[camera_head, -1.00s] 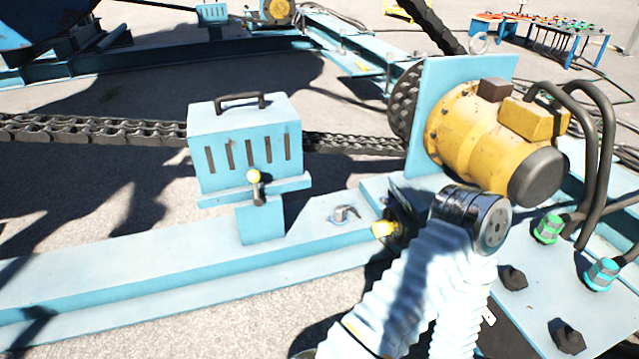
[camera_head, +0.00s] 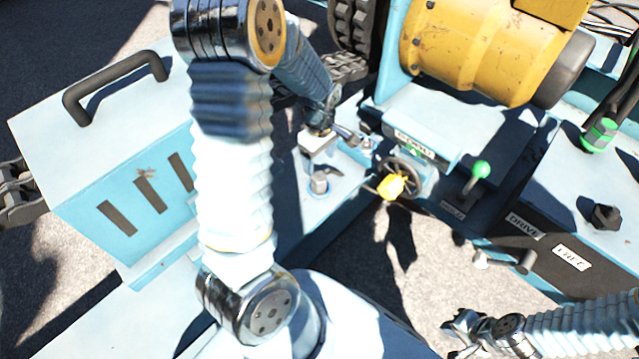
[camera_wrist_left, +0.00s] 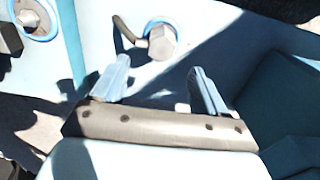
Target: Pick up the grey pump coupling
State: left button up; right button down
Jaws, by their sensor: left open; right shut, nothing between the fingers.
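A small grey metal fitting (camera_head: 319,183), which looks like the grey pump coupling, stands on the light blue frame. It also shows in the left wrist view as a grey coupling (camera_wrist_left: 162,42) with a dark loop beside it. My left gripper (camera_head: 320,155) is above it, partly hidden by shadow and its own arm. In the left wrist view the left gripper (camera_wrist_left: 160,72) is open, its fingers apart and empty, with the coupling just beyond the fingertips. My right gripper (camera_head: 463,326) is shut and empty at the lower right, away from the coupling.
The yellow motor (camera_head: 480,50) stands behind. A blue slotted box (camera_head: 130,170) with a handle is at left. A green-ringed coupling (camera_head: 600,134) is at right.

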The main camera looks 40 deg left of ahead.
aim_at(319, 176)
pick_arm(q)
jog(key=f, duration=0.2)
jog(key=shift+a+f, duration=0.2)
jog(key=shift+f, duration=0.2)
jog(key=f, duration=0.2)
jog(key=f+b, duration=0.1)
jog(key=f, duration=0.2)
jog(key=shift+s+d+f+b, duration=0.15)
jog(key=shift+d+f+b, duration=0.15)
jog(key=shift+f+b, duration=0.1)
jog(key=shift+r, duration=0.1)
jog(key=c, duration=1.2)
jog(key=shift+r, duration=0.55)
jog(key=shift+c, duration=0.2)
notch_tip(319, 176, up, 3)
jog(key=shift+d+f+p, duration=0.1)
jog(key=shift+d+p, duration=0.05)
jog(key=shift+p, duration=0.4)
jog(key=s+d+r+p, duration=0.3)
jog(key=d+r+p, duration=0.4)
jog(key=d+r, duration=0.6)
jog(key=shift+d+r+p, duration=0.15)
jog(key=shift+r+p, duration=0.2)
jog(key=shift+r, duration=0.25)
